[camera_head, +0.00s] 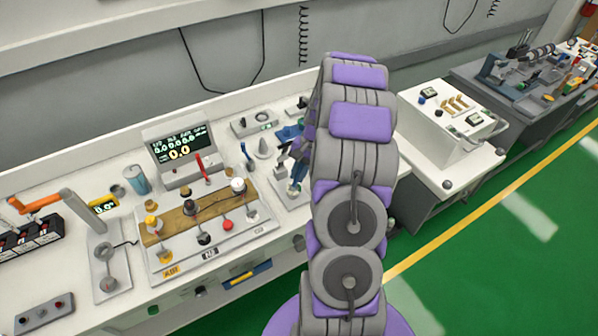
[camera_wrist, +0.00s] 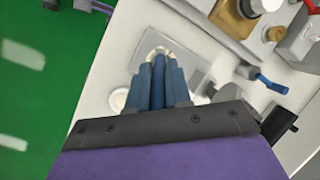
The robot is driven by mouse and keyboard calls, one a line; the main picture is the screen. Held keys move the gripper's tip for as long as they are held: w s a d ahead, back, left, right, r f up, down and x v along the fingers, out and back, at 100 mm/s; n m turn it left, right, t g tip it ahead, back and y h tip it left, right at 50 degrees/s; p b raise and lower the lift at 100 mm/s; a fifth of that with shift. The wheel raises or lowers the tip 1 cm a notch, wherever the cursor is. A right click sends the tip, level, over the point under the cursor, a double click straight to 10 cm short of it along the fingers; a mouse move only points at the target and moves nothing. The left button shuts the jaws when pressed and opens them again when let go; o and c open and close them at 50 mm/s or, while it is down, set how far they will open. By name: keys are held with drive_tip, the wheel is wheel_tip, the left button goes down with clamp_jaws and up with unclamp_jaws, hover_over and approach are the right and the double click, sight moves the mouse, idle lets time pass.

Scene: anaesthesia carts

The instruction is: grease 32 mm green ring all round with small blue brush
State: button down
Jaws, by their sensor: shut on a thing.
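My gripper (camera_wrist: 159,68) points down at a pale plate (camera_wrist: 196,78) on the white worktop. It is shut on a slim blue thing (camera_wrist: 158,84), which looks like the small blue brush; the fingers hide most of it. A pale, rounded shape (camera_wrist: 160,49) shows at the fingertips, too small to name surely. In the head view my gripper (camera_head: 296,182) is partly behind my arm, low over the same plate (camera_head: 280,195). I cannot make out the green ring clearly in either view.
A wooden rack (camera_head: 180,222) with several knobs stands left of my gripper, with a display (camera_head: 181,150) behind it. A blue-handled thing (camera_wrist: 270,82) lies close to the right in the wrist view. A white cart (camera_head: 445,140) stands right; green floor lies in front.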

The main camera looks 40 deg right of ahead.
sight(301, 164)
drive_tip(key=shift+p+v, duration=0.55)
drive_tip(key=shift+v, duration=0.45)
drive_tip(key=shift+p+v, duration=0.7)
drive_tip(key=shift+v, duration=0.75)
drive_tip(key=shift+w+a+r+p, duration=0.15)
drive_tip(key=shift+a+r+p, duration=0.15)
drive_tip(key=shift+r, duration=0.4)
drive_tip(key=shift+a+r, duration=0.25)
drive_tip(key=shift+r, duration=0.2)
drive_tip(key=shift+d+f, duration=0.1)
drive_tip(key=shift+d, duration=0.2)
drive_tip(key=shift+d+b, duration=0.15)
drive_tip(key=shift+b, duration=0.4)
